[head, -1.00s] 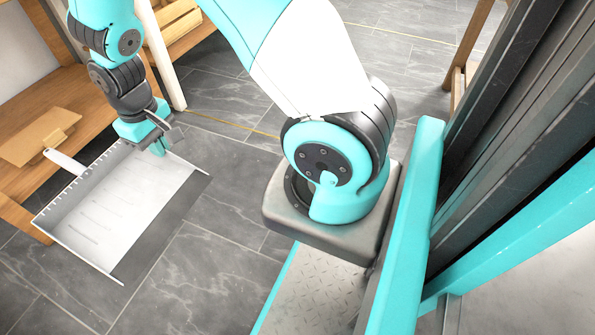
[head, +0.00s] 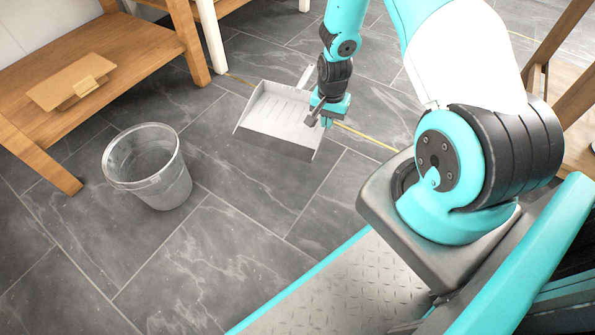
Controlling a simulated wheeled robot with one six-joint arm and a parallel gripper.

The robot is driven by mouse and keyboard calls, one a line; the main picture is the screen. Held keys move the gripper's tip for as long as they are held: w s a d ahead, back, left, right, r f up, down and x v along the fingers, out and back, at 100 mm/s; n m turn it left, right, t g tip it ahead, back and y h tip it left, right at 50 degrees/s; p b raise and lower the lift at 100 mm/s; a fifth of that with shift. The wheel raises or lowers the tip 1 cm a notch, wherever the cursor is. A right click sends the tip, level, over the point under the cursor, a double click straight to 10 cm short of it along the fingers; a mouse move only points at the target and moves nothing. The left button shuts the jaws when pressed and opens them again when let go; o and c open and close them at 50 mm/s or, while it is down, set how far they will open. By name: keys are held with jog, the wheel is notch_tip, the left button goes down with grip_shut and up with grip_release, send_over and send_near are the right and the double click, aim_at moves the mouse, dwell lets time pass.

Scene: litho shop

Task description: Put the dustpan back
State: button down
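The dustpan (head: 278,118) is a light grey, wide pan with a raised rim and a pale handle pointing away to the upper right. It is at the upper middle of the head view, with its open edge toward me. My gripper (head: 322,121) is at the right side wall of the pan and looks shut on it. The fingertips are small and partly hidden by the wall. The pan appears to be held above the floor, but its exact height is hard to tell.
A grey bucket (head: 150,176) stands on the tiled floor left of the dustpan. A wooden bench (head: 118,48) at the upper left bears a small wooden board (head: 66,86) with a block. Dark floor between the bucket and my base is clear.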

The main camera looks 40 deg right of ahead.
notch_tip(320, 180, down, 6)
jog(key=s+d+m+b, duration=0.1)
jog(key=d+m+b, duration=0.1)
jog(key=b, duration=0.8)
send_over(328, 175)
notch_tip(328, 175, down, 14)
jog(key=shift+r, duration=0.15)
jog(key=shift+f+b, duration=1.15)
jog(key=shift+f, duration=1.2)
jog(key=shift+f, duration=0.2)
jog(key=c, duration=1.4)
grip_release()
jog(key=shift+o, duration=0.2)
jog(key=shift+r, duration=0.15)
